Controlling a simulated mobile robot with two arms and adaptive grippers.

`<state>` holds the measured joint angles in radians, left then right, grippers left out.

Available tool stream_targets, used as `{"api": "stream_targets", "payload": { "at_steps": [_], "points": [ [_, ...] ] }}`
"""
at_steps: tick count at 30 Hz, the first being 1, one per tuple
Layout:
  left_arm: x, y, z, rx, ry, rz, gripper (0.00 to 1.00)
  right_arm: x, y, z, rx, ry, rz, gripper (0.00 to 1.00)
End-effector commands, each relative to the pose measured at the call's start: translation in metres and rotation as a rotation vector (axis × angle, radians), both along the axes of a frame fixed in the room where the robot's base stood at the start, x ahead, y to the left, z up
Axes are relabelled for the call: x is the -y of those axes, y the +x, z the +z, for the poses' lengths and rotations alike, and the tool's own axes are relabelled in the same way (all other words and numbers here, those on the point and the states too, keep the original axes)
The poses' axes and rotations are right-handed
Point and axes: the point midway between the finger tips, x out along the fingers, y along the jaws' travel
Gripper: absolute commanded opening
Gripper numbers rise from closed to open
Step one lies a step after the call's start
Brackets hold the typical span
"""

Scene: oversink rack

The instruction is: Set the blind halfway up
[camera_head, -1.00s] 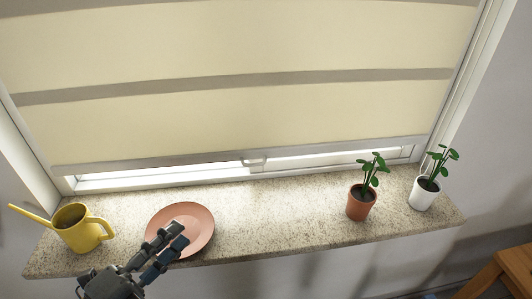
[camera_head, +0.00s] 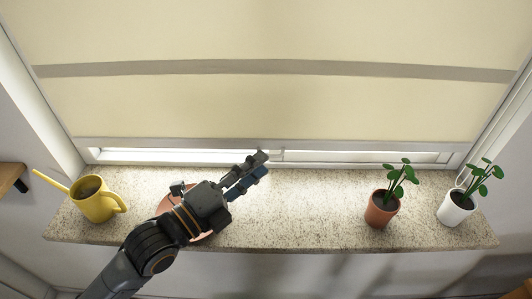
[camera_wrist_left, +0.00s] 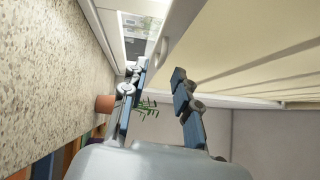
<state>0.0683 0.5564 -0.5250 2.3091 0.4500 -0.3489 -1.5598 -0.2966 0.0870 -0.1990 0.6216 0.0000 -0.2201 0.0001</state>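The cream blind (camera_head: 270,108) with grey-brown bands hangs nearly all the way down in the head view. A thin bright strip of window shows under its bottom bar (camera_head: 190,144). A small pull handle (camera_head: 276,155) sits near the middle of that bar. My left gripper (camera_head: 262,163) is over the sill, with its fingertips close to the handle; contact cannot be told. In the left wrist view the gripper (camera_wrist_left: 158,78) has its fingers apart and nothing between them. The blind (camera_wrist_left: 240,45) fills the upper right there. My right gripper is not in view.
On the speckled sill (camera_head: 300,220) stand a yellow watering can (camera_head: 95,202) at left, a terracotta potted plant (camera_head: 382,210) and a white potted plant (camera_head: 455,208) at right. The sill's middle is clear.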

Motion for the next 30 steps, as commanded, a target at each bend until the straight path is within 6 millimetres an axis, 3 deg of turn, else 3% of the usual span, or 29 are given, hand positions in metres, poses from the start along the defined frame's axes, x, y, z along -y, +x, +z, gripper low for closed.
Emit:
{"api": "stream_targets", "payload": {
  "at_steps": [6, 17, 22, 30],
  "points": [
    [0.019, 0.018, 0.003, 0.000, -0.001, 0.000, 0.30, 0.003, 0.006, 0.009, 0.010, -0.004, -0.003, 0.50],
    [0.023, 0.022, 0.002, 0.000, 0.000, 0.000, 0.30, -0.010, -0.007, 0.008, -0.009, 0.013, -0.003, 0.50],
    [0.022, 0.022, 0.002, 0.000, 0.000, 0.000, 0.00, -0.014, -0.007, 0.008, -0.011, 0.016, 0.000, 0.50],
    [0.022, 0.022, 0.002, 0.000, 0.000, 0.000, 0.00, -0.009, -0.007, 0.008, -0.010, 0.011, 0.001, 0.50]
  ]
}}
